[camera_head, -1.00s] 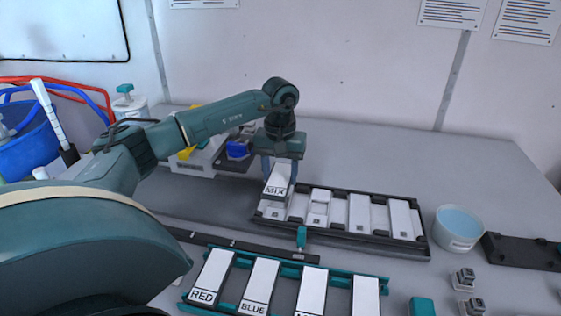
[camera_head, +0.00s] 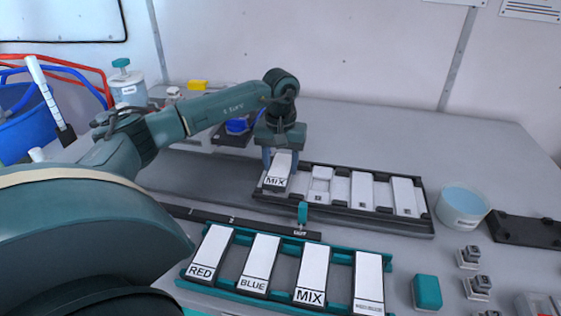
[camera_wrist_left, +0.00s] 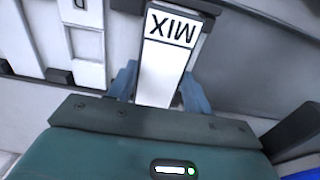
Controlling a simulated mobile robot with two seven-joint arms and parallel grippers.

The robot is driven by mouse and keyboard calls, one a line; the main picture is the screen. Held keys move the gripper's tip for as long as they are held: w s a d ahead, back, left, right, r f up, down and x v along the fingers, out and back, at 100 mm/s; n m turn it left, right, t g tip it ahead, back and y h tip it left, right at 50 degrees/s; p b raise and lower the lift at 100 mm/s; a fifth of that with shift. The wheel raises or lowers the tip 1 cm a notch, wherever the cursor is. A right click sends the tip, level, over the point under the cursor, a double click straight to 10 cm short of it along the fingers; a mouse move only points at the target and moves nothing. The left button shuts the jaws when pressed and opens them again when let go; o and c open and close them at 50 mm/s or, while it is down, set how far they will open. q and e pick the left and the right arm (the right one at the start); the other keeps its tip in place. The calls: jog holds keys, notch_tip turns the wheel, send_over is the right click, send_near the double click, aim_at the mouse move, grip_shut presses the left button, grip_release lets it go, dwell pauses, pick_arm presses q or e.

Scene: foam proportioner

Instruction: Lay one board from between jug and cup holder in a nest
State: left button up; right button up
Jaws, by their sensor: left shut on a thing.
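My left gripper (camera_head: 280,160) is shut on a white board marked MIX (camera_head: 281,163), held at the left end of a long black tray (camera_head: 345,222). In the left wrist view the MIX board (camera_wrist_left: 164,65) lies between the blue fingers (camera_wrist_left: 158,88), its label upside down. The tray's nests show pale strips, some with small marks, such as this one (camera_head: 361,190). The held board hides the leftmost part of the tray. I cannot tell whether the board touches the tray floor. My right gripper is not in view.
In front, a teal rack (camera_head: 268,297) holds boards marked RED (camera_head: 210,250), BLUE (camera_head: 259,260), MIX (camera_head: 312,273) and one more (camera_head: 368,282). A tub of pale blue liquid (camera_head: 461,208) stands right of the tray. A lidded white container (camera_head: 129,88) stands at the back left.

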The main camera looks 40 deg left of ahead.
pick_arm(q)
jog(key=shift+f, duration=0.15)
jog(key=shift+f+b, duration=0.4)
jog(key=o, duration=1.5)
jog(key=shift+c, duration=0.2)
jog(key=shift+r, duration=0.15)
